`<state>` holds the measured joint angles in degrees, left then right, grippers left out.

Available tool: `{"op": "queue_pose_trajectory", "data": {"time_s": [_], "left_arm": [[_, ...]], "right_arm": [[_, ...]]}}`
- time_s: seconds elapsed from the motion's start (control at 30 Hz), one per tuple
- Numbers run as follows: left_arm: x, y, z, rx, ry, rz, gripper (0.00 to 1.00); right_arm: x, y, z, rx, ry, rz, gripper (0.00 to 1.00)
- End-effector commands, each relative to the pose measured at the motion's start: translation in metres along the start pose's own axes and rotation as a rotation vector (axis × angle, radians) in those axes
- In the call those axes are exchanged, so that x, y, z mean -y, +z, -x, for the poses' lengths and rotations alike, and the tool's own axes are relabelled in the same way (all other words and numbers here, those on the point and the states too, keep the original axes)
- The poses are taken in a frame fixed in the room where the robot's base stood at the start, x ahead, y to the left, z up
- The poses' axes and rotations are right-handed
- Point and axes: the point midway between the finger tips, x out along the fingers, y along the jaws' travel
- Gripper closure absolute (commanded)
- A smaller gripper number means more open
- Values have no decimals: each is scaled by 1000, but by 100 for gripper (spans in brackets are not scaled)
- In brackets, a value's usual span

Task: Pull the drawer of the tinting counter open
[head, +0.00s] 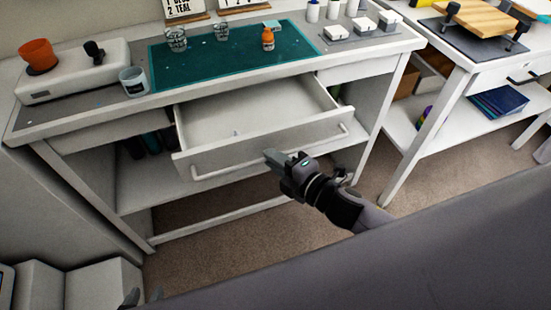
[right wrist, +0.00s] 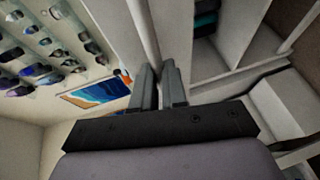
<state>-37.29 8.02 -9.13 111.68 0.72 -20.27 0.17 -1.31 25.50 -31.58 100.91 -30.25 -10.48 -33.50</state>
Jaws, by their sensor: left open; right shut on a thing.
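The white tinting counter (head: 60,126) stands ahead with its drawer (head: 255,143) pulled well out, so the pale inside shows. A small light thing lies on the drawer floor. The drawer's long bar handle (head: 225,165) runs along its front. My right gripper (head: 275,158) is shut on this handle, right of its middle; the right wrist view shows the fingers (right wrist: 158,82) close together at the bar (right wrist: 146,40). My left gripper (head: 142,298) shows only as dark fingertips at the bottom left edge, apart and empty, away from the counter.
A second table (head: 455,90) stands right. Carpet (head: 265,235) before the counter is clear.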

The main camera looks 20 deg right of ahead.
Motion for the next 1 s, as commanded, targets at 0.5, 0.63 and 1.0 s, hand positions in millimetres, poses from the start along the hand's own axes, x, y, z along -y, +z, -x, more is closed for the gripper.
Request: {"op": "queue_pose_trajectory", "data": {"time_s": [0.5, 0.63, 1.0], "left_arm": [[0, 0, 0, -1, 0, 0, 57], [0, 0, -1, -1, 0, 0, 57], [0, 2, -3, -2, 0, 0, 57]], "right_arm": [[0, 0, 3, 1, -1, 0, 63], [1, 1, 14, 1, -2, 0, 63], [2, 0, 60, 1, -2, -1, 63]]}}
